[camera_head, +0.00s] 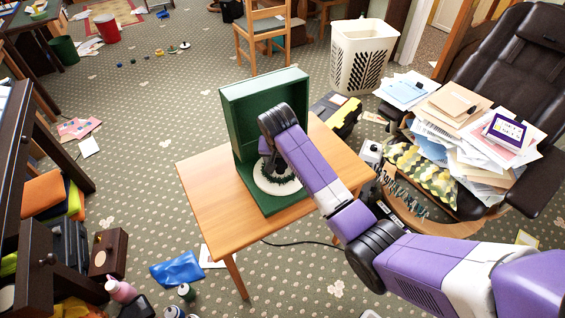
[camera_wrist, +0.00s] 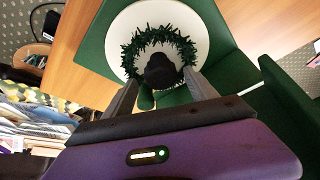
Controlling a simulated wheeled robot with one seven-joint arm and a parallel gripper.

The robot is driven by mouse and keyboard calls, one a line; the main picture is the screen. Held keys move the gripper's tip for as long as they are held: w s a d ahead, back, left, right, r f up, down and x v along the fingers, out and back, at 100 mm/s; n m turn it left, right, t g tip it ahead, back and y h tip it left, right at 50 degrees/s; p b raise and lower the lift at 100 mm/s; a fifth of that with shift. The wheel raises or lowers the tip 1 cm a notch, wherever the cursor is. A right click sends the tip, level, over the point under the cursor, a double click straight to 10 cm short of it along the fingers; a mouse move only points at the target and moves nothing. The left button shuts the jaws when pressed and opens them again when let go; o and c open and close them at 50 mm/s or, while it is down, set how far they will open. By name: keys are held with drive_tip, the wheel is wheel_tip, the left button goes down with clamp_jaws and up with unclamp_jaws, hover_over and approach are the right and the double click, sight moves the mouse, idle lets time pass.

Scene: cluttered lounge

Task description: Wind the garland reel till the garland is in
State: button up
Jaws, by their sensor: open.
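The garland reel is a white disc (camera_head: 262,185) low in a green housing (camera_head: 243,115) on a wooden table. In the wrist view the disc (camera_wrist: 205,38) fills the top middle, with a ring of green garland (camera_wrist: 138,45) around its centre. A dark knob (camera_wrist: 160,72) stands in front of the ring. My gripper (camera_wrist: 162,88) is open, with one finger on either side of the knob; I cannot tell whether they touch it. In the head view my gripper (camera_head: 271,165) reaches down to the reel, and my arm hides part of it.
The wooden table (camera_head: 205,190) has bare top at its left. A brown armchair (camera_head: 520,70) heaped with papers stands at the right. A white basket (camera_head: 362,55) and wooden chair (camera_head: 262,38) are behind. A blue bag (camera_head: 177,270) and clutter lie on the floor at lower left.

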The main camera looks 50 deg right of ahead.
drive_tip(key=shift+x, duration=1.25)
clamp_jaws()
